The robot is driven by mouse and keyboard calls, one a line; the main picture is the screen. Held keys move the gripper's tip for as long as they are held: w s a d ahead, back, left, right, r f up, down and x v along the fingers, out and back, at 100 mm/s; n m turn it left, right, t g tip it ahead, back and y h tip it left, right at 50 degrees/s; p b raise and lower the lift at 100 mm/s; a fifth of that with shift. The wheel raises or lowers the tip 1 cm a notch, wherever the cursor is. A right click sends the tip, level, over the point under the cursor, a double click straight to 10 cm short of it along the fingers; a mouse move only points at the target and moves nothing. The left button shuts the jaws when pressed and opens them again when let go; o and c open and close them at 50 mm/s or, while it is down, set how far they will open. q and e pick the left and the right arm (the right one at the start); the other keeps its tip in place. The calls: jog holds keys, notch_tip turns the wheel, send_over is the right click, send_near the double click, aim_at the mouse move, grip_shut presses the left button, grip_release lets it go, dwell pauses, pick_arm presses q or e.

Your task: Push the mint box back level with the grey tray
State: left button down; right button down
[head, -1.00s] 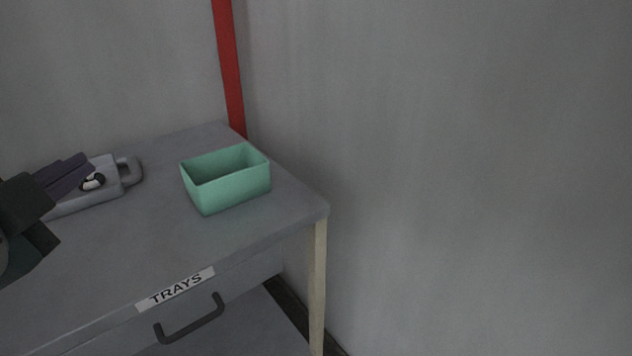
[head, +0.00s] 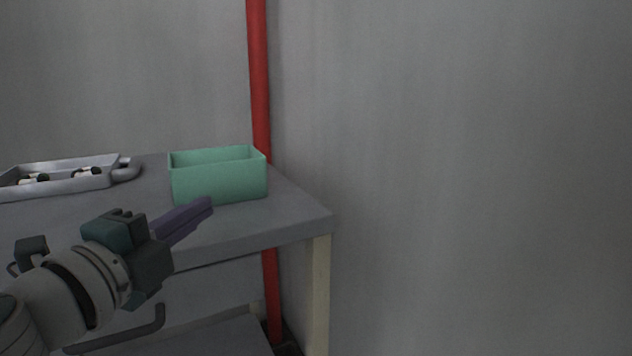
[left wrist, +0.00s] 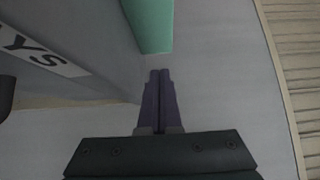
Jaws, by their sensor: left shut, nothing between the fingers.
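The mint box (head: 218,182) is an open, empty-looking rectangular bin standing upright on the grey table top near its right end. Part of it shows at the top of the left wrist view (left wrist: 151,24). The grey tray (head: 72,184) sits on the table to its left, with a loop handle at its right end. The box's front face stands nearer the table's front edge than the tray does. My left gripper (head: 210,203) is shut and empty, its purple fingers pointing at the box from the front, with a small gap in the left wrist view (left wrist: 160,75). My right gripper is out of view.
Small black and white items (head: 88,172) lie in the tray. A red pipe (head: 260,90) runs up the wall behind the table (head: 290,215). The drawer handle (head: 120,332) sticks out at the front. The table top right of the box is clear.

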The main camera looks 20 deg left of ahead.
aim_at(230, 178)
pick_arm(q)
jog(key=w, duration=0.5)
jog(key=shift+w+a+r, duration=0.1)
jog(key=shift+w+a, duration=0.1)
jog(key=shift+w+a+b, duration=0.5)
jog(key=shift+w+a, duration=0.55)
jog(key=shift+a, duration=0.2)
jog(key=shift+w+a, duration=0.25)
